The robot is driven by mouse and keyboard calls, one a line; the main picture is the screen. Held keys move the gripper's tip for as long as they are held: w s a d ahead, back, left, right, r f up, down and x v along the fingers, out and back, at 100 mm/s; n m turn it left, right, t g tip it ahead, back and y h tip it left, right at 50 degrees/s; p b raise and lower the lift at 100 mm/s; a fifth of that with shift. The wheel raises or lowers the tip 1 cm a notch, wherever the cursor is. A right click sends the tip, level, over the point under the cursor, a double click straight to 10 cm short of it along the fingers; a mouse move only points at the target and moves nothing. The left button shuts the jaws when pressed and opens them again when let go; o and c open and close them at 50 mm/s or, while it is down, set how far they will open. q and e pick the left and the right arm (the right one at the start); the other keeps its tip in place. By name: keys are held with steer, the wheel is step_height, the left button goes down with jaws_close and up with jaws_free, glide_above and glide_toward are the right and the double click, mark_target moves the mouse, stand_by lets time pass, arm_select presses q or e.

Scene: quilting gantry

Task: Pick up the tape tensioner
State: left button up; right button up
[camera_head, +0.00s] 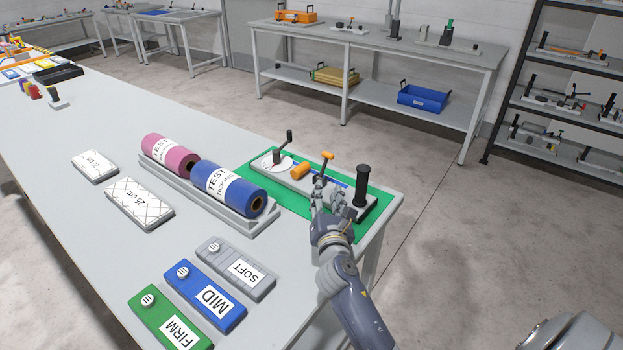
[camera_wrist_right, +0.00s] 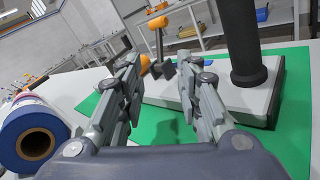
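The tape tensioner (camera_head: 297,183) lies on a green mat (camera_head: 383,198) at the table's right end. It has a long grey base, a black crank, an orange roller, an orange-topped lever and an upright black handle (camera_head: 363,184). My right gripper (camera_head: 320,196) is at its near side, left of the handle. In the right wrist view the two fingers (camera_wrist_right: 158,72) stand apart with nothing gripped between them. The tensioner's base (camera_wrist_right: 232,97) and black handle (camera_wrist_right: 243,42) lie just beyond, the handle to the right. Contact cannot be told. My left gripper is out of view.
Pink (camera_head: 168,155) and blue (camera_head: 229,188) rolls sit in a grey tray left of the mat. Blocks marked SOFT (camera_head: 236,268), MID (camera_head: 206,298) and FIRM (camera_head: 169,318) lie nearer. A workbench (camera_head: 415,45) and shelf rack (camera_head: 520,95) stand behind.

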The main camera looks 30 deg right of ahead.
mark_target(324, 168)
steer(key=x, duration=0.9)
steer(key=shift+w+d+r, duration=0.1)
steer(key=shift+d+r, duration=0.05)
steer(key=shift+r, duration=0.05)
jaws_close()
steer(key=shift+r, duration=0.25)
